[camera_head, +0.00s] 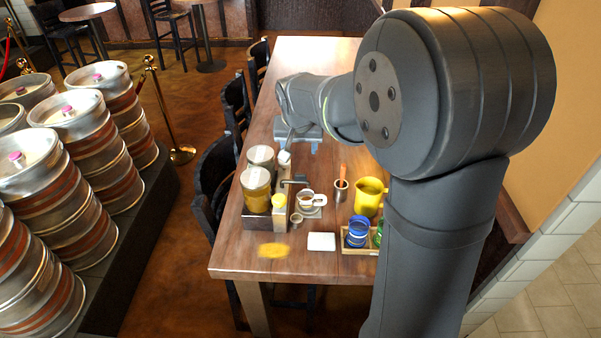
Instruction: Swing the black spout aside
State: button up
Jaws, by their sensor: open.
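The black spout (297,180) sticks out to the right from the drink dispenser (256,190), which has two clear tanks, the front one holding something amber. A white cup (306,198) on a saucer stands just to the right and in front of the spout; I cannot tell whether the spout is over it. My gripper (301,150) is open, behind and above the spout and apart from it in the picture. Its fingertips are small here, and a small white piece (284,157) shows beside them.
A yellow jug (369,196), a small pot with an orange-handled tool (341,188) and a wooden tray with blue cups (357,232) stand to the right. The wooden table (335,62) is clear toward the back.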

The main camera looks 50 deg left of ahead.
aim_at(300, 174)
jog(key=x, duration=1.6)
jog(key=shift+f, duration=0.2)
jog(key=shift+c, duration=0.3)
grip_shut()
jog(key=m, duration=0.1)
jog(key=s+m+h, duration=0.1)
jog(key=m, duration=0.1)
jog(key=shift+s+d+t, duration=0.2)
jog(key=shift+d+t, duration=0.1)
jog(key=shift+d, duration=0.1)
jog(key=shift+s+d+m+t+h, duration=0.1)
jog(key=shift+s+m+h, duration=0.5)
jog(key=shift+m, duration=0.75)
jog(key=shift+s+m+t+h, duration=0.1)
jog(key=shift+s+m+h, duration=0.45)
jog(key=shift+m, duration=0.85)
jog(key=shift+s+d+m+t+h, duration=0.1)
jog(key=shift+s+m+h, duration=0.25)
jog(key=shift+s+m, duration=0.75)
jog(key=shift+w+m, duration=0.25)
